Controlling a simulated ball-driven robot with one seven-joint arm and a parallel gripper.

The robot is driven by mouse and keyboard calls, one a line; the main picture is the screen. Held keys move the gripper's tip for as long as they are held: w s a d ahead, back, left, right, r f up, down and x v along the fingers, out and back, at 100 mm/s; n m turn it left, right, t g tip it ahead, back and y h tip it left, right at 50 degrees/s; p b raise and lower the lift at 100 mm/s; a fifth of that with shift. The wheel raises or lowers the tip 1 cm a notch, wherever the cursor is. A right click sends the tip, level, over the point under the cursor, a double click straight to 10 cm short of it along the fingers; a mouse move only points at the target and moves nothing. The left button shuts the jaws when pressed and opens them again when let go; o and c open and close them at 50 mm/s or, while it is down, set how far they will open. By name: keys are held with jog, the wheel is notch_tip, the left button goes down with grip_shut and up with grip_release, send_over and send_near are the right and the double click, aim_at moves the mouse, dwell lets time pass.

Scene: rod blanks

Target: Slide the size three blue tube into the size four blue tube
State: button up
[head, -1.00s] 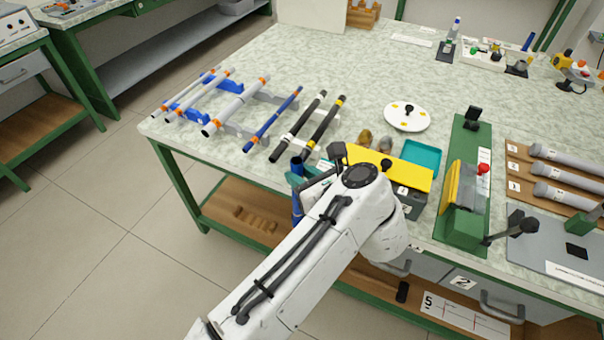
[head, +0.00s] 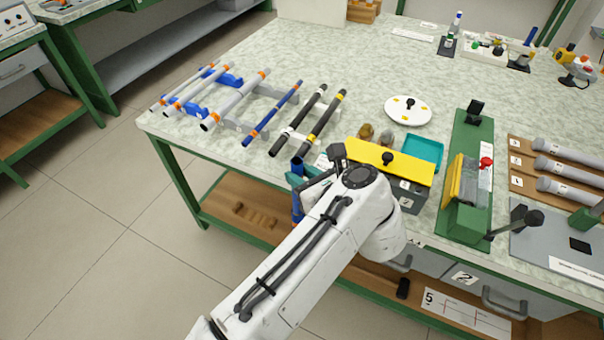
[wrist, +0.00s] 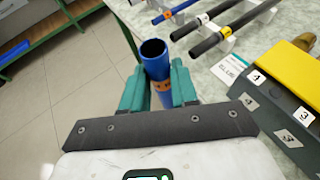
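My gripper (wrist: 158,90) is shut on a wide blue tube (wrist: 153,50) with an orange band between the teal fingers. The tube stands roughly upright with its open mouth up, and the mouth looks empty. In the head view the held tube (head: 297,165) shows at the table's front edge, partly hidden by my gripper (head: 304,180). A slimmer blue tube (head: 273,112) with orange bands lies on a rack; its near part also shows in the wrist view (wrist: 180,8). My gripper is apart from it. I cannot read a size on either tube.
Two black tubes (head: 323,122) lie right of the slim blue tube, and grey and white tubes (head: 236,100) lie left of it. A grey box with a yellow lid (head: 392,163) stands close right of my gripper. Floor is open at left.

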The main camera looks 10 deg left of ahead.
jog(key=o, duration=0.5)
jog(key=v, duration=1)
jog(key=shift+s+d, duration=0.25)
jog(key=shift+s, duration=0.05)
jog(key=shift+r, duration=0.15)
